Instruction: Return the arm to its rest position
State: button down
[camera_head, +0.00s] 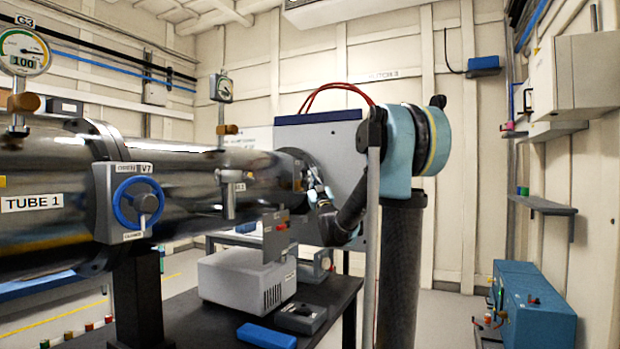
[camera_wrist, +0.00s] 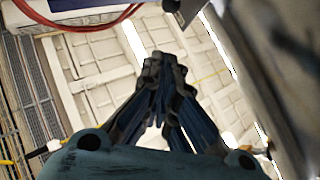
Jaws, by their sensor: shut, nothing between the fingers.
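My arm rises from my dark column in the head view, bends at a large teal joint (camera_head: 400,150), and folds down and to the left. My gripper (camera_head: 314,182) is small in that view, close to the right end of the steel tube (camera_head: 45,165); I cannot tell whether it touches. In the wrist view my gripper (camera_wrist: 163,68) is shut, with its fingertips together and nothing between them. The arm is bent, not stretched out.
A grey panel box (camera_head: 300,140) with red cables (camera_head: 335,88) stands behind the arm. A dark bench (camera_head: 190,325) carries a white instrument box (camera_head: 245,278) and a blue block (camera_head: 266,336). A blue cabinet (camera_head: 540,305) stands at right. Floor between column and cabinet looks clear.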

jog(key=s+d+f+m+g+h, duration=0.2)
jog(key=s+d+f+g+h, duration=0.3)
jog(key=s+f, duration=0.6)
jog(key=s+d+f+m+g+h, duration=0.1)
jog(key=s+d+f+m+g, duration=0.15)
jog(key=s+f+g, duration=1.5)
jog(key=s+f, duration=1.8)
jog(key=shift+s+d+f+m, duration=0.3)
jog(key=shift+d+f+m, duration=0.05)
jog(key=shift+w+f, duration=0.2)
jog(key=shift+w, duration=0.3)
